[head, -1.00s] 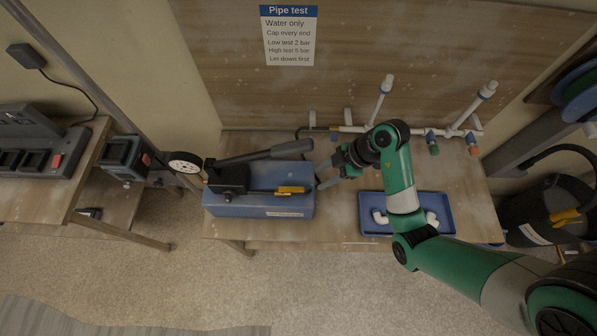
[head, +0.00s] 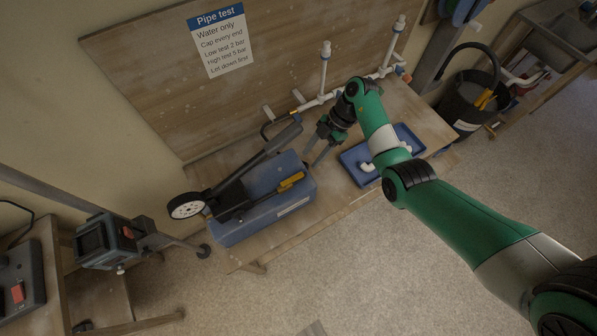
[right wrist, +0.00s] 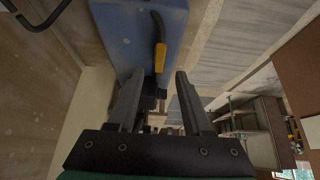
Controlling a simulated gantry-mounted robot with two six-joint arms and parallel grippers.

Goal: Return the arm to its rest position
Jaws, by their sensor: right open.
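My right arm, green and grey, reaches in from the lower right of the head view. Its gripper (head: 316,158) hangs over the bench beside the right end of the blue test pump (head: 262,205). The two dark fingers are spread apart with nothing held between them, as the right wrist view also shows (right wrist: 159,78). In that view the blue pump body and its yellow-gripped lever (right wrist: 160,57) lie beyond the fingers. I cannot tell whether a finger touches the pump. My left arm and gripper are not in view.
A blue tray (head: 349,165) with white fittings lies partly behind my right forearm. White pipes (head: 324,72) stand along the backboard (head: 285,60). A black bucket (head: 470,95) stands right of the bench (head: 425,118). Open floor lies in front.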

